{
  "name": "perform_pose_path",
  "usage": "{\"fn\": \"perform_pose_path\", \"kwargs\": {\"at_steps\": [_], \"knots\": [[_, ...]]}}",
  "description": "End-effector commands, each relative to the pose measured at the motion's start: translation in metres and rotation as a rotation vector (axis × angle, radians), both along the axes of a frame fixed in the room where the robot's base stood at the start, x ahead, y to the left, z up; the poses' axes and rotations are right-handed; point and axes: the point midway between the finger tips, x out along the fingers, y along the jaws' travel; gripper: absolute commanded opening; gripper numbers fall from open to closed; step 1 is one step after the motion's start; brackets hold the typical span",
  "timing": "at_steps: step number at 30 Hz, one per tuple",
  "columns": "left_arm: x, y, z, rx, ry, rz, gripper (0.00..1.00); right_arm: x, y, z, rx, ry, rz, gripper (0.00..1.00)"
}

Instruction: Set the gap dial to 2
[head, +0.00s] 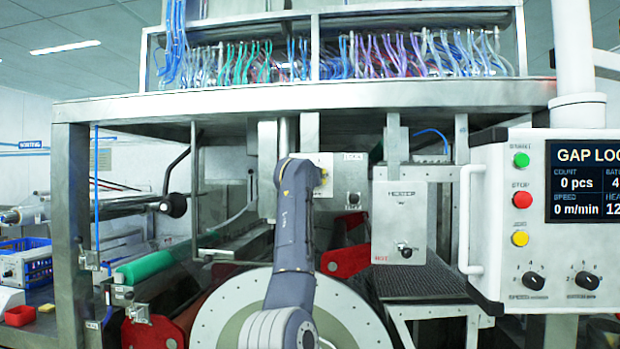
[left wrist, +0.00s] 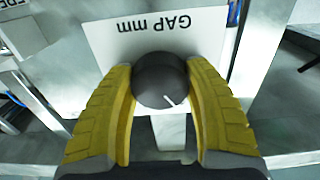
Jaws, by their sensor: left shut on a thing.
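The gap dial (left wrist: 156,80) is a dark round knob on a white plate (left wrist: 207,42) lettered "GAP mm", upside down in the left wrist view. A short white pointer mark on the knob points to the lower right of that picture. My left gripper (left wrist: 161,72) has its yellow fingers on both sides of the knob, shut on it. No scale numbers can be read around the knob. In the head view my arm hides the knob; part of its pale plate (head: 325,160) shows beside the arm. My right gripper is not in view.
A control panel (head: 497,170) with coloured buttons and two small dials stands at the right. A metal box (head: 399,215) hangs right of my arm. A large pale drum (head: 225,310) lies behind and below the arm. Steel frame posts (head: 75,210) stand around.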

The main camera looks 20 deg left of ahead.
Motion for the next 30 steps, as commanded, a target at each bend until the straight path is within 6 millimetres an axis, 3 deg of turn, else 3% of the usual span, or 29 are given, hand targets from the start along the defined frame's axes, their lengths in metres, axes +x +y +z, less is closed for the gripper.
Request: {"fn": "perform_pose_path", "kwargs": {"at_steps": [14, 30], "knots": [[0.0006, -0.0013, -0.0014, -0.115, -0.013, -0.001, 0.23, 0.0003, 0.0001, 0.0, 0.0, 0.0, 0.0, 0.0], [0.0009, -0.0034, -0.0009, -0.604, -0.082, -0.002, 0.23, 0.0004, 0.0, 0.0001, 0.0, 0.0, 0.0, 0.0]]}}
